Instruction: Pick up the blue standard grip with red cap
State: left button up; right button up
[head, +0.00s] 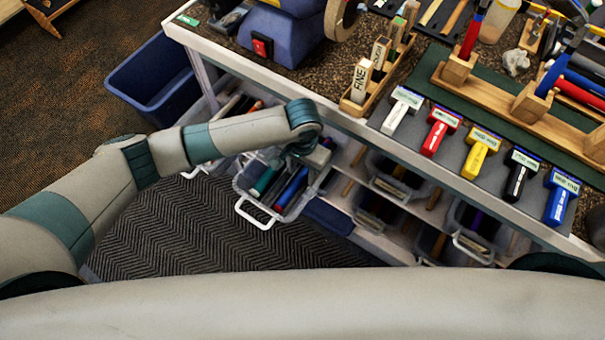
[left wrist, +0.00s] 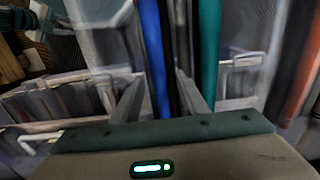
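A blue grip (head: 292,187) lies in a clear bin (head: 241,184) with a white handle, beside a teal-green grip (head: 264,181). A small reddish spot shows near its lower end in the head view; I cannot be sure it is a cap. My left gripper (head: 308,152) is over the bin's far right part, its fingers mostly hidden there. In the left wrist view, my left gripper (left wrist: 160,88) is open. The blue grip (left wrist: 153,55) and a dark grip (left wrist: 173,50) show between its fingers; the teal grip (left wrist: 208,50) is right of them. Contact cannot be told. My right gripper is out of view.
The workbench (head: 335,117) stands above the bins, its front edge close to my left wrist. More bins (head: 395,185) sit on the shelf at right. A blue tub (head: 150,75) stands at left. Mallet-like tools (head: 440,130) line the bench front. Dark matting covers the floor.

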aim_at(303, 174)
pick_arm(q)
grip_shut()
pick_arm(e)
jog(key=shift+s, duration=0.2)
pick_arm(q)
jog(key=shift+r, duration=0.15)
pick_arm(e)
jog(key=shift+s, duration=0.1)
